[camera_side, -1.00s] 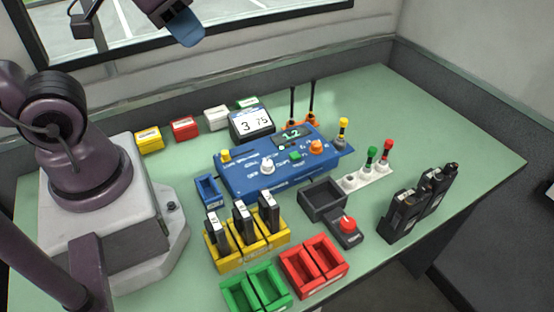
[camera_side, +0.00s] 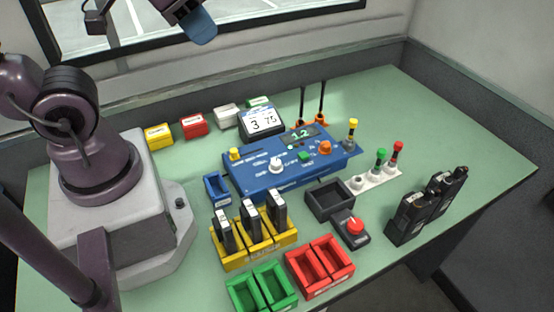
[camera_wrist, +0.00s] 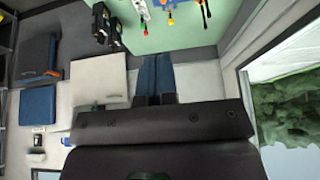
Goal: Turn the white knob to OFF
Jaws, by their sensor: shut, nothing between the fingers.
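The white knob (camera_side: 277,166) stands on the top face of the blue control panel (camera_side: 248,186) in the middle of the table. It is small here, and I cannot read its pointer or the labels around it. My gripper (camera_side: 198,28) is high at the top of the side view, in front of the window, well above and apart from the panel. In the wrist view its two blue fingers (camera_wrist: 155,75) lie together, shut and empty. The knob cannot be made out in the wrist view.
Around the panel stand a yellow rack (camera_side: 236,261) with black devices, red bins (camera_side: 318,287), green bins (camera_side: 244,294), a black tray (camera_side: 331,213), a red button (camera_side: 355,226), radios (camera_side: 409,218) and a display (camera_side: 261,122). The table's right side (camera_side: 450,140) is clear.

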